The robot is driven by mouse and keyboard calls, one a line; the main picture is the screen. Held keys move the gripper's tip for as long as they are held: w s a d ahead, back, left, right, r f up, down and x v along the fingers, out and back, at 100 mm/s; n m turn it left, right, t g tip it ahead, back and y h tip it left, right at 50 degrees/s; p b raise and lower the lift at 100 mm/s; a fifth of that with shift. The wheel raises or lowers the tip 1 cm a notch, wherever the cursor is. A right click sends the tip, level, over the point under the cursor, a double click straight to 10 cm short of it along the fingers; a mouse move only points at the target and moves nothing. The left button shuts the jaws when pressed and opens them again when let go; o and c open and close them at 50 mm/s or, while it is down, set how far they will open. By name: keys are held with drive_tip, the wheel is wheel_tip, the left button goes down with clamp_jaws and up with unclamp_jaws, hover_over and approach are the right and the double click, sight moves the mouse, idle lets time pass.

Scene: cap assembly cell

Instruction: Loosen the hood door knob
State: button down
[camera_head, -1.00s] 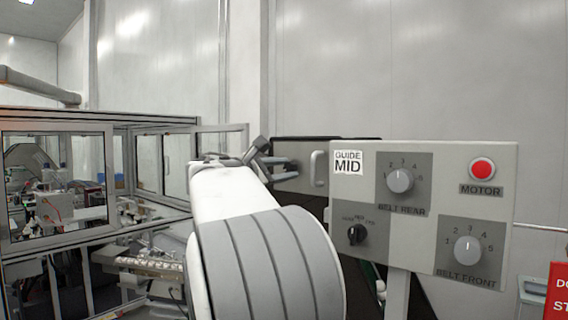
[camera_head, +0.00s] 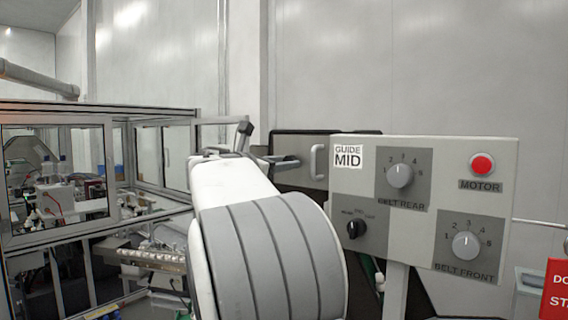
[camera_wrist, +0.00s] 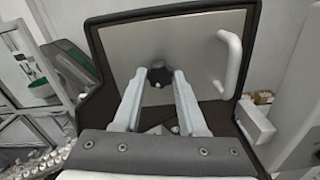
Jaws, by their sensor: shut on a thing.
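The hood door (camera_wrist: 196,50) is a light grey panel in a dark frame and fills the upper middle of the wrist view. The dark, lobed hood door knob (camera_wrist: 158,74) is low on this panel. My gripper (camera_wrist: 159,84) has one finger on each side of the knob, shut on it at the fingertips. In the head view my gripper (camera_head: 283,161) reaches the door's left part, beyond my arm. The knob is hidden there. A pale handle (camera_wrist: 231,64) stands on the door's right side in the wrist view; it also shows in the head view (camera_head: 318,162).
A control panel (camera_head: 443,150) with dials and a red motor button stands close to the right of my arm. A framed glass enclosure (camera_head: 60,180) with machinery is at the left. A white bracket-like part (camera_wrist: 254,120) lies right of the door in the wrist view.

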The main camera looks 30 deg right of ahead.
idle(0.4)
drive_tip(key=shift+c, duration=2.3)
unclamp_jaws()
drive_tip(key=shift+a, duration=0.1)
drive_tip(key=b+v, duration=0.4)
drive_tip(key=v, duration=1.3)
drive_tip(key=shift+s+f, duration=0.15)
